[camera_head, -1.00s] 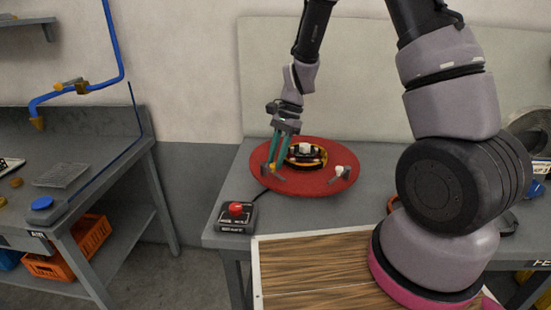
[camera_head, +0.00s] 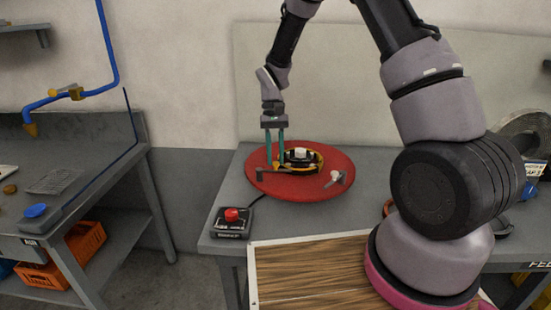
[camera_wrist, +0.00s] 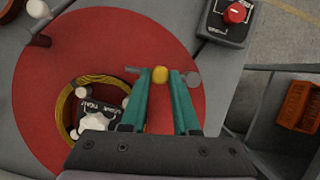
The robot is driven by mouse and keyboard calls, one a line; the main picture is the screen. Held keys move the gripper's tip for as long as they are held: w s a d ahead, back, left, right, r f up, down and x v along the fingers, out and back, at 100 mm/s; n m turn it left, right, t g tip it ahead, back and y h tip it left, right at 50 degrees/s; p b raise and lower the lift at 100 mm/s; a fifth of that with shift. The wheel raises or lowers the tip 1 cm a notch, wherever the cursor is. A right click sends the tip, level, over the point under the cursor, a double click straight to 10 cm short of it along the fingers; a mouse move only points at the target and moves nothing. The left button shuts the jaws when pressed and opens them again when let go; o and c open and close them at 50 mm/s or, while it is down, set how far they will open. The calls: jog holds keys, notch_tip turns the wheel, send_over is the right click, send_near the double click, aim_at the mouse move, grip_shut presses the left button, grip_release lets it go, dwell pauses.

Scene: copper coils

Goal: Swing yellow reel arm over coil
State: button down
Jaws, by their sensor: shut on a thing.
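In the wrist view the coil (camera_wrist: 66,100) is left of my gripper. My gripper (camera_head: 274,163) points down at the plate's left side, beside the coil. In the wrist view its teal fingers (camera_wrist: 160,74) are shut on the yellow-tipped reel arm (camera_wrist: 160,75), a short grey bar that passes between them. Another reel arm (camera_head: 337,177), grey with a pale knob, stands at the plate's right; that arm's knob (camera_wrist: 38,8) shows at top left.
A control box with a red button (camera_head: 232,215) stands at the bench's front left corner; it also shows in the wrist view (camera_wrist: 234,14). A wooden-slatted panel (camera_head: 315,270) lies in front. A second bench with an orange crate (camera_head: 66,252) is to the left.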

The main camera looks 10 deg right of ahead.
jog(key=n, duration=0.1)
jog(key=w+n+h, duration=0.1)
jog(key=n, duration=0.1)
jog(key=shift+w+a+n, duration=0.2)
jog(key=shift+w+n, duration=0.1)
jog(key=shift+w+a+n+t+h, duration=0.25)
jog(key=shift+w+n+h, duration=0.1)
jog(key=shift+n, duration=0.5)
jog(key=shift+w+a+n+t+h, duration=0.1)
jog(key=shift+w+n+t+h, duration=0.2)
jog(key=shift+n, duration=0.55)
jog(key=c, duration=0.7)
grip_release()
jog(key=shift+o, duration=0.2)
jog(key=v, duration=1.1)
jog(key=shift+a+f, duration=0.1)
